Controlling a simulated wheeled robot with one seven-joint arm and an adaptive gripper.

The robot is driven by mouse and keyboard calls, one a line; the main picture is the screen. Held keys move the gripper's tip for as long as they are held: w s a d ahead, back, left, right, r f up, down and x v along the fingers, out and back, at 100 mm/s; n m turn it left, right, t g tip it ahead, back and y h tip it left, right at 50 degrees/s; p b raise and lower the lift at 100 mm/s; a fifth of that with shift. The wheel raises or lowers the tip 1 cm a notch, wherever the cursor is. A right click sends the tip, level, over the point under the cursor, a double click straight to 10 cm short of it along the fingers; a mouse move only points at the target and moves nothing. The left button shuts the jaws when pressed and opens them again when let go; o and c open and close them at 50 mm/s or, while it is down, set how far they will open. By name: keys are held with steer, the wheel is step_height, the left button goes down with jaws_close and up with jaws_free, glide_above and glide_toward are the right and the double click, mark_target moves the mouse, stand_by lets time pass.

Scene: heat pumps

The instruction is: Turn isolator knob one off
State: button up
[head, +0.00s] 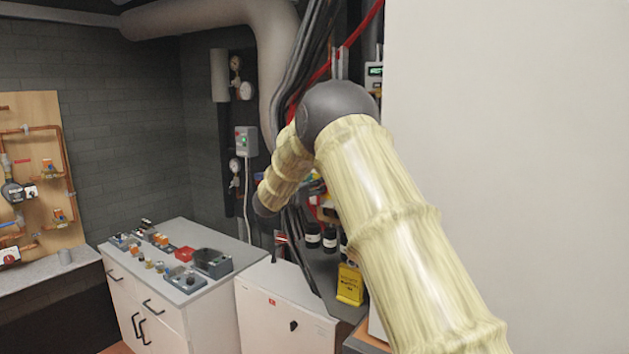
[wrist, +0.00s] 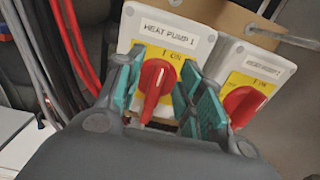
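In the wrist view, the isolator labelled HEAT PUMP 1 (wrist: 172,32) is a light grey box with a yellow plate. Its red knob (wrist: 156,88) stands nearly upright in the picture, in line with the I ON mark above it. My gripper (wrist: 160,76) is open, with one teal-padded finger on each side of this knob. I cannot tell whether either pad touches it. The lower end of the knob is close to my dark gripper body. In the head view, my own arm hides the gripper and the knob.
A second isolator (wrist: 264,68) with a red knob (wrist: 242,104) stands close at the right, near the right finger. Red and grey cables (wrist: 72,40) run at the left. In the head view, a white cabinet (head: 275,310) and a yellow sign (head: 350,285) stand below my arm.

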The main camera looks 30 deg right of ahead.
steer(key=shift+d, duration=0.2)
jaws_close()
steer(key=shift+w+f+n+b, duration=0.15)
steer(key=shift+n+b, duration=0.25)
steer(key=shift+b, duration=0.5)
steer(key=n+b, duration=0.4)
steer(key=n, duration=0.1)
steer(key=w+f+n+b, duration=0.1)
steer(key=n+b, duration=0.2)
steer(key=n, duration=0.3)
steer(key=f+n+b, duration=0.1)
steer(key=n+b, duration=0.3)
steer(key=n, duration=0.2)
steer(key=shift+w+a+b, duration=0.3)
steer(key=shift+a+b, duration=0.05)
steer(key=shift+a, duration=0.05)
steer(key=shift+n, duration=0.3)
